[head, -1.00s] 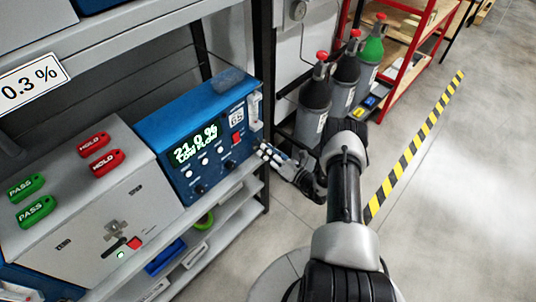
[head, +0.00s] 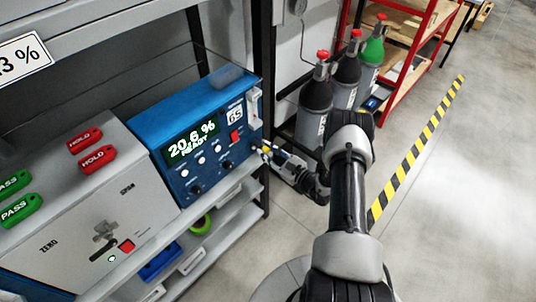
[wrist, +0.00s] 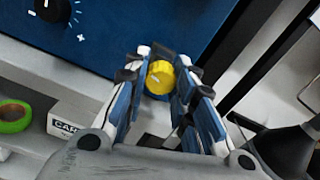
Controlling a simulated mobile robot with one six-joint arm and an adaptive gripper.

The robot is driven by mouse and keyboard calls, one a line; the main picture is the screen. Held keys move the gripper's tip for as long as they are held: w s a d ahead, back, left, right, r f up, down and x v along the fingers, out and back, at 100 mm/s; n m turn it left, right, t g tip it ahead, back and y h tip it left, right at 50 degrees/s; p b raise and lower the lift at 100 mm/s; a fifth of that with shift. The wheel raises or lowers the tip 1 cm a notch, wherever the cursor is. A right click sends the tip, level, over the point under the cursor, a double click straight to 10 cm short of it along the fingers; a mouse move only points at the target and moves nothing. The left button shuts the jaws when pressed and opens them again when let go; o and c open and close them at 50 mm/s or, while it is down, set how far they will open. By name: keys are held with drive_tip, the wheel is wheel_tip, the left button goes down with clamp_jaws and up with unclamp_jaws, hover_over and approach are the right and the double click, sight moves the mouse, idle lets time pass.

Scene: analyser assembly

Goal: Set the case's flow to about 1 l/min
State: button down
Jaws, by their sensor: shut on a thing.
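The blue analyser case (head: 205,130) stands on the shelf. Its display (head: 192,141) reads 20.6 % and READY. A flow tube (head: 254,107) is at the right end of its front; its level is too small to read. In the wrist view a yellow knob (wrist: 159,77) on the blue panel lies between my fingertips. My gripper (wrist: 168,82) is shut on this yellow knob. In the head view my gripper (head: 266,152) is at the lower right corner of the case front. A black knob (wrist: 52,10) with white tick marks sits further left on the panel.
A grey box (head: 105,215) with a lever, marked ZERO and SPAN, stands left of the case. Red HOLD (head: 98,158) and green PASS (head: 20,209) tags lie on it. Gas cylinders (head: 314,105) stand behind my arm. The floor to the right is clear.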

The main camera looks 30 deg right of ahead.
drive_tip(key=n+b, duration=0.2)
drive_tip(key=n, duration=0.4)
drive_tip(key=n+b, duration=0.2)
drive_tip(key=n, duration=0.4)
drive_tip(key=shift+r+b, duration=0.1)
drive_tip(key=shift+b, duration=0.2)
drive_tip(key=shift+n, duration=0.3)
drive_tip(key=c, duration=1.3)
unclamp_jaws()
drive_tip(key=shift+c, duration=0.2)
drive_tip(key=shift+s+d, duration=0.1)
drive_tip(key=v, duration=1.1)
drive_tip(key=shift+s, duration=0.4)
drive_tip(key=shift+d, duration=0.1)
